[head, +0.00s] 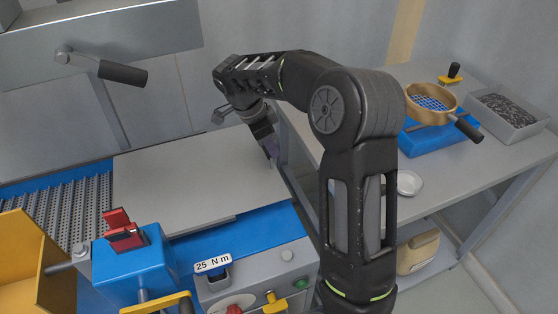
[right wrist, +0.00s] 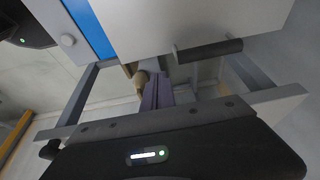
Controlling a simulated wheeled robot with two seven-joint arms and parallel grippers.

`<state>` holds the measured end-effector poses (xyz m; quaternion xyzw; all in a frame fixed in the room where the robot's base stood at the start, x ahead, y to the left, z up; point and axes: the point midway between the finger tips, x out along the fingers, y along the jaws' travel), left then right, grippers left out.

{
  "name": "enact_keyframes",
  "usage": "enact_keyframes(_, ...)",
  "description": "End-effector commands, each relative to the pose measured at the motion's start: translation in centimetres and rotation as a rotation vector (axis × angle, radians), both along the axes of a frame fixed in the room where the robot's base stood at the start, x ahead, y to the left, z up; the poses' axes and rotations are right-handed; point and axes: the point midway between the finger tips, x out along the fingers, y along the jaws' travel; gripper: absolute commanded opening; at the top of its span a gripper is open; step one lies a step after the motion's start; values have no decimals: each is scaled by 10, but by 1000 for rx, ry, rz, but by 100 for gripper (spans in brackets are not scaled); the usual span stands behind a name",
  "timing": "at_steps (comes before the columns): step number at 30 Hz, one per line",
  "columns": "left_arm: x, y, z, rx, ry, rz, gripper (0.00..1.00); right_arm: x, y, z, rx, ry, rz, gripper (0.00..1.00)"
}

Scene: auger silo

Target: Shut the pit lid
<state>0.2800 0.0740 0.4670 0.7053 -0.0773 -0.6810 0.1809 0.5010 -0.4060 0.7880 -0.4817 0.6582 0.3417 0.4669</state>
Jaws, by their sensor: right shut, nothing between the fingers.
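The pit lid appears to be the flat grey plate (head: 190,185) on the blue frame (head: 240,235) in the head view. Its left edge meets a perforated metal grating (head: 62,215), which lies uncovered. My right gripper (head: 273,160) points down at the plate's right end; whether it touches is unclear. Its fingers are shut and empty. In the right wrist view my purple-grey fingers (right wrist: 157,90) show below a grey panel (right wrist: 190,25) with a dark bar handle (right wrist: 208,51). I cannot tell whether that panel is the lid. My left gripper is out of view.
A grey panel with a crank (head: 123,73) hangs at upper left. A blue box with a red clip (head: 124,230) and a yellow bin (head: 30,260) stand in front. The right bench holds a sieve (head: 430,100), a grey tray (head: 508,110) and a small dish (head: 409,183).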

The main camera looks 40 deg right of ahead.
Motion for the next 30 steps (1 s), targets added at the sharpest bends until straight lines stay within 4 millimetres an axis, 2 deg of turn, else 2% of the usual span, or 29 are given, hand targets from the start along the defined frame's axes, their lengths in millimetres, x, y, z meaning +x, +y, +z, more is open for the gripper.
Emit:
enact_keyframes(5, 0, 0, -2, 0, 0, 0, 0, -3, -5, -16, 0, 4, -1, 0)
enact_keyframes(18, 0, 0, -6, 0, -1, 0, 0, -9, -27, -81, 1, 3, 0, 0)
enact_keyframes(24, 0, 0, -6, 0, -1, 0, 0, -10, -31, -92, 0, 0, 0, 0)
enact_keyframes(30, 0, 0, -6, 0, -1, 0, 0, -10, -31, -93, 0, 0, 0, 0)
